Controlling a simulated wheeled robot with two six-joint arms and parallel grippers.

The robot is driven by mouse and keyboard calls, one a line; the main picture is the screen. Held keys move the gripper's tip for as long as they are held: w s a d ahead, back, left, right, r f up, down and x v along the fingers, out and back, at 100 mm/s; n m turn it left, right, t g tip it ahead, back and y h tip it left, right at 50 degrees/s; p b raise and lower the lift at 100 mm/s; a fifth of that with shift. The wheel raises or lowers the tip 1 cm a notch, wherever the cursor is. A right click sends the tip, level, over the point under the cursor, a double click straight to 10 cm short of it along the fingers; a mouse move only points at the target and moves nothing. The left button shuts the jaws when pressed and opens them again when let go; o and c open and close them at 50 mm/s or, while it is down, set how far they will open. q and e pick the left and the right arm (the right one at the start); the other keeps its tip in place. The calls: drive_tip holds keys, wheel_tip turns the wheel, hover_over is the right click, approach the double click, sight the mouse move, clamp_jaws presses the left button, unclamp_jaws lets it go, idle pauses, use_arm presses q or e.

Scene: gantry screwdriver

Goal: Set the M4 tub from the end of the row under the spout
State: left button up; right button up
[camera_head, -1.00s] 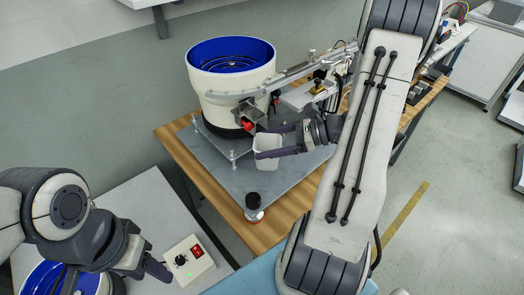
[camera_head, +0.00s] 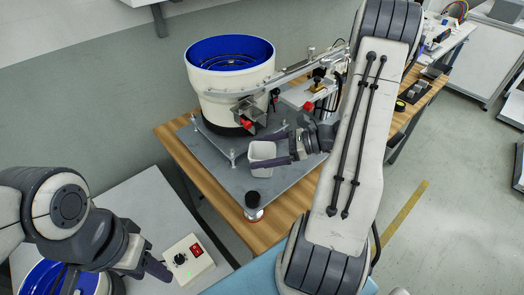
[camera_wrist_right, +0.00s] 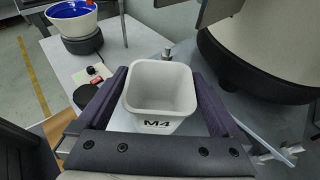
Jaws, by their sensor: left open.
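The M4 tub (camera_head: 262,154) is a small white square cup, upright and empty inside. My right gripper (camera_head: 268,149) has a finger on either side of it and is shut on it. In the right wrist view the tub (camera_wrist_right: 160,92) sits between the dark fingers with its M4 label facing the palm. The spout (camera_head: 246,112) is a metal outlet with a red part on the bowl feeder's front; the tub is below and in front of it, a little to the right. Whether the tub touches the grey plate is unclear. My left gripper (camera_head: 122,275) is open at the lower left.
The white feeder bowl (camera_head: 230,85) with blue lining stands on a grey plate (camera_head: 222,165) on a wooden bench. A black knob on a red base (camera_head: 253,205) is at the plate's near corner. A control box (camera_head: 188,260) and a second blue bowl (camera_head: 45,278) are lower left.

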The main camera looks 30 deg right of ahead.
drive_tip(key=shift+r, duration=0.2)
drive_tip(key=v, duration=1.2)
